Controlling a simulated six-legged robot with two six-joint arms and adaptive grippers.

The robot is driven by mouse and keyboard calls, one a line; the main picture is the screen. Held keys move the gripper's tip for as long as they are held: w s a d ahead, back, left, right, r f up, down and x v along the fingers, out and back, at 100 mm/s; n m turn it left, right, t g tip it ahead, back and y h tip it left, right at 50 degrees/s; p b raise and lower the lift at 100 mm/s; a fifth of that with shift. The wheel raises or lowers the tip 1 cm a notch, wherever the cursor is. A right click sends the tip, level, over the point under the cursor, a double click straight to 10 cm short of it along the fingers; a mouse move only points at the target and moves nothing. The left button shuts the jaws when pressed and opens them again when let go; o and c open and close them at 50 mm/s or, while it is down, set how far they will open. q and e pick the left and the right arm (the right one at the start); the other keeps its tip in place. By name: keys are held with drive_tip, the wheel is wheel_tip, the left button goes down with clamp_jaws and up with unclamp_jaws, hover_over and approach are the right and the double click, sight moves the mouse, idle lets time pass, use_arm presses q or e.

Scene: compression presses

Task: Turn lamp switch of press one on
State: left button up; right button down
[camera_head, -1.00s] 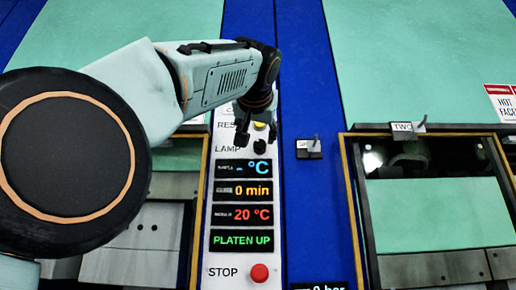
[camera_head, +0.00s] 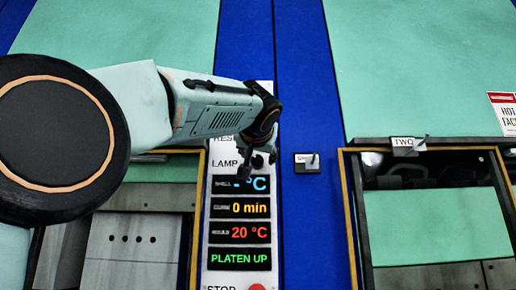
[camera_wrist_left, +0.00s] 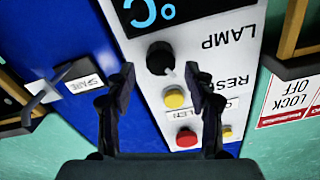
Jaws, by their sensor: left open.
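The lamp switch is a small black round knob (camera_wrist_left: 160,57) with a pale pointer mark, on the white control panel beside the upside-down word LAMP in the left wrist view. In the head view the knob (camera_head: 257,162) shows partly beside the LAMP label, close to the gripper. My left gripper (camera_wrist_left: 161,75) is open and empty. In the head view the left gripper (camera_head: 257,167) hangs over the LAMP row. My right gripper is not in view.
Displays, including PLATEN UP (camera_head: 238,259), lie below the knob, with a red stop button (camera_head: 257,287) at the bottom edge. Yellow (camera_wrist_left: 174,98) and red (camera_wrist_left: 186,138) buttons sit close to the knob. A SPARE-labelled switch (camera_head: 307,163) is on the blue post. Press TWO (camera_head: 404,146) stands right.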

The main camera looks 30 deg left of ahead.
use_arm(q)
drive_tip(key=shift+w+a+f, duration=0.45)
drive_tip(key=shift+w+a, duration=0.25)
drive_tip(key=shift+s+d+r, duration=0.3)
drive_tip(key=shift+s+d, duration=0.2)
drive_tip(key=shift+d, duration=0.05)
drive_tip(key=c, duration=0.6)
drive_tip(key=shift+a, duration=0.15)
drive_tip(key=c, duration=0.3)
clamp_jaws()
